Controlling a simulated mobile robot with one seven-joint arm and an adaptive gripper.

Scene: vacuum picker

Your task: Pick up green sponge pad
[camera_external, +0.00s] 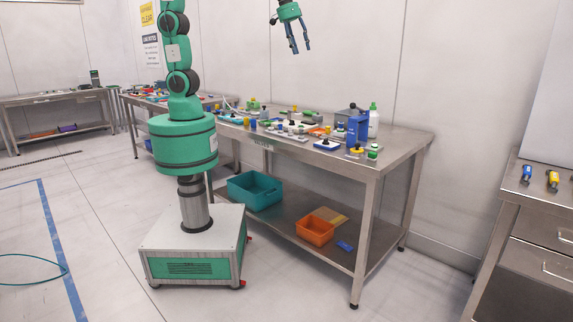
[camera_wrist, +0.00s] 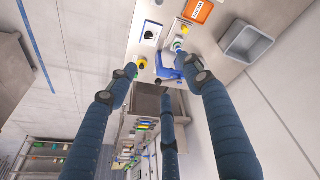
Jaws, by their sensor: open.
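My gripper (camera_external: 302,49) hangs high above the back of the steel workbench (camera_external: 400,145), pointing down, with its dark fingers apart and nothing between them. In the wrist view my gripper (camera_wrist: 155,68) shows spread dark blue fingers, with the bench far below. Several small green items lie among the tools on the bench, one green-topped item (camera_external: 373,152) near its right end and a flat green item (camera_external: 311,113) farther back. They are too small for me to tell which is the green sponge pad. I cannot make out the pad in the wrist view.
A blue upright holder (camera_external: 358,129) and a white bottle (camera_external: 373,123) stand at the bench's right end. A teal bin (camera_external: 255,190) and an orange bin (camera_external: 316,230) are on the lower shelf. The wrist view shows a grey bin (camera_wrist: 246,42) and an orange box (camera_wrist: 197,11).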

